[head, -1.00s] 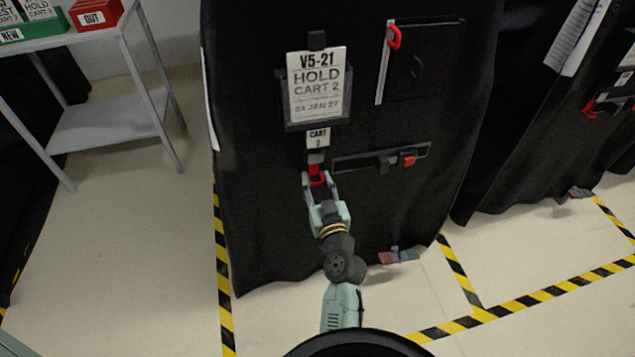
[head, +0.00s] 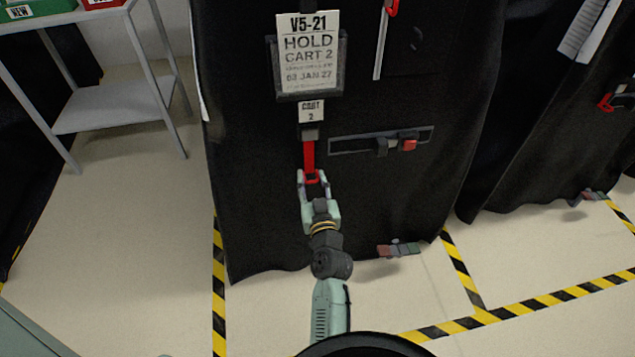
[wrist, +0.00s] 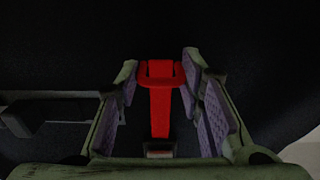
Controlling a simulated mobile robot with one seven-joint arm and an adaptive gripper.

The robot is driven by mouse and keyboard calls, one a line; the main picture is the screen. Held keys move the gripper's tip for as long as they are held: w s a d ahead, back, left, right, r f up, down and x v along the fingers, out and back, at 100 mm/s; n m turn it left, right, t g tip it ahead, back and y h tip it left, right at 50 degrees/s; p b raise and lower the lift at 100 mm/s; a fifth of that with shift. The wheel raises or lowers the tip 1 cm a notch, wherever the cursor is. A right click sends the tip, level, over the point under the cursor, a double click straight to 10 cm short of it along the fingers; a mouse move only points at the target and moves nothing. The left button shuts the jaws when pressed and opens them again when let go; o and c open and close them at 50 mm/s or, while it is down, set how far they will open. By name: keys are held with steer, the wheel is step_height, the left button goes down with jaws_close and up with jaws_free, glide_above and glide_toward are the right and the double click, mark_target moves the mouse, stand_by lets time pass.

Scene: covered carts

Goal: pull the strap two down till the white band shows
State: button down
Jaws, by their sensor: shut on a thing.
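The red strap (head: 308,155) hangs straight down from a dark buckle (head: 309,132) under the white "CART 2" tag (head: 311,111) on the black-covered cart. All of the strap I can see is red. My gripper (head: 313,180) is shut on the red loop at the strap's lower end, in front of the cover. In the wrist view the loop (wrist: 160,70) sits between the two fingertips, and the strap (wrist: 160,110) runs from it to the buckle (wrist: 160,148) at the lower edge.
A hold sign (head: 308,60) hangs above the tag. A dark rail with a red-ended latch (head: 408,144) is right of the strap. A grey shelf (head: 115,105) stands at left, another covered cart at right. Yellow-black tape (head: 219,300) marks the floor.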

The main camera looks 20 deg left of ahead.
step_height(320, 180, down, 4)
steer(key=b, duration=0.2)
steer(key=shift+s+a+b, duration=0.1)
steer(key=shift+b, duration=0.25)
steer(key=c, duration=1.3)
jaws_free()
steer(key=o, duration=0.3)
steer(key=shift+r, duration=0.15)
steer(key=shift+r, duration=0.2)
step_height(320, 180, up, 10)
steer(key=shift+f, duration=0.15)
